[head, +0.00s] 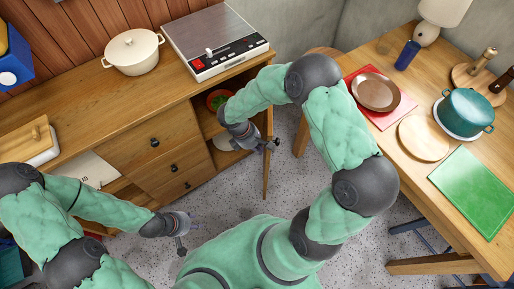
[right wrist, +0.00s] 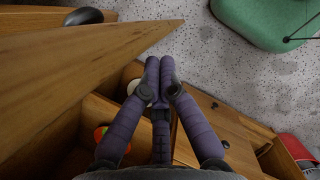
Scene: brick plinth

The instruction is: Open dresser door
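The wooden dresser (head: 110,110) stands along the back wall. Its door (head: 268,165) at the right end stands swung open, seen nearly edge-on in the head view. In the right wrist view the door (right wrist: 75,65) is a large panel at upper left, with a dark knob (right wrist: 84,16) at the top. My right gripper (head: 272,144) is at the door's inner side, in front of the open compartment. In the right wrist view its fingertips (right wrist: 160,62) are together with nothing between them. My left gripper (head: 183,238) hangs over the floor before the drawers; its fingers are too small to judge.
The open compartment holds a red bowl with green contents (head: 218,99). A white pot (head: 132,51) and a hotplate (head: 214,40) stand on the dresser top. A table (head: 400,105) with plates, a teal pot (head: 467,111) and a green mat (head: 475,190) is at right. Speckled floor is clear between.

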